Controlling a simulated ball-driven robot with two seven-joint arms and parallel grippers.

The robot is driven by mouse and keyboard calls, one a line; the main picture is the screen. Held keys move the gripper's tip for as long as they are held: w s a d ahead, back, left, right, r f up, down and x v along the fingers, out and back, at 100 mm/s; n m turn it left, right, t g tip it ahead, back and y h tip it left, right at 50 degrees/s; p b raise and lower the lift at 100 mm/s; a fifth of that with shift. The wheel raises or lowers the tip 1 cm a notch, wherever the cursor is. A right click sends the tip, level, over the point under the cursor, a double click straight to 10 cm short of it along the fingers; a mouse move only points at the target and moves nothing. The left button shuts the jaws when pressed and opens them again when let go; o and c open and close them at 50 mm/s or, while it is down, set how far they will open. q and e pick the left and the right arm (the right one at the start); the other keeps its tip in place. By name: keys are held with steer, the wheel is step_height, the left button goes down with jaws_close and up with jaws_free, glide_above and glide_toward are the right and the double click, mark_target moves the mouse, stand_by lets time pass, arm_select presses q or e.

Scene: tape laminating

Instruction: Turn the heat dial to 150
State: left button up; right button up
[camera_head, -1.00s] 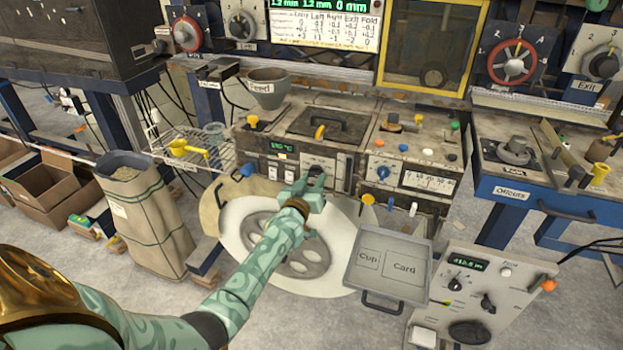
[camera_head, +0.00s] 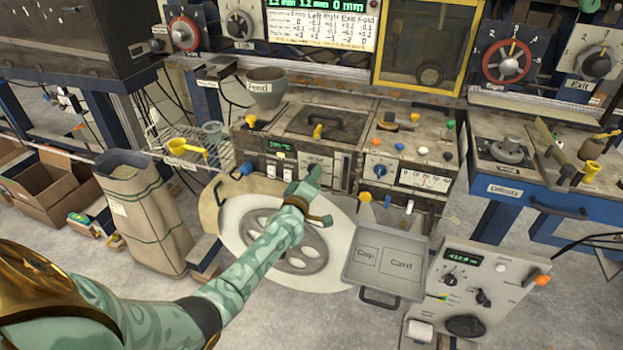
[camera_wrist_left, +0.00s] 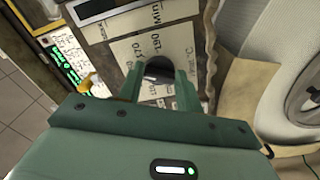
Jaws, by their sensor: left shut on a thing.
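My left gripper (camera_head: 306,186) reaches the front of the machine in the middle of the head view. In the left wrist view, its two green fingers (camera_wrist_left: 159,82) stand on either side of a dark round dial (camera_wrist_left: 158,69) and are shut on it. The dial sits on a pale plate (camera_wrist_left: 125,52) with printed numbers, partly hidden by the fingers. In the head view the hand covers the dial. A green lit display (camera_head: 281,144) is left of the hand; its digits are too small to read surely. My right gripper is not in view.
White switches (camera_head: 280,171) sit left of the hand. A grey tray (camera_head: 386,262) marked Cup and Card stands at the lower right. A grey panel with knobs (camera_head: 470,300) is farther right. A sack (camera_head: 145,215) stands at left.

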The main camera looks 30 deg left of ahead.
arm_select(q)
steer(key=shift+n, duration=0.6)
steer(key=o, duration=1)
steer(key=p+v, duration=0.4)
steer(key=v, duration=1.2)
steer(key=shift+s, duration=0.25)
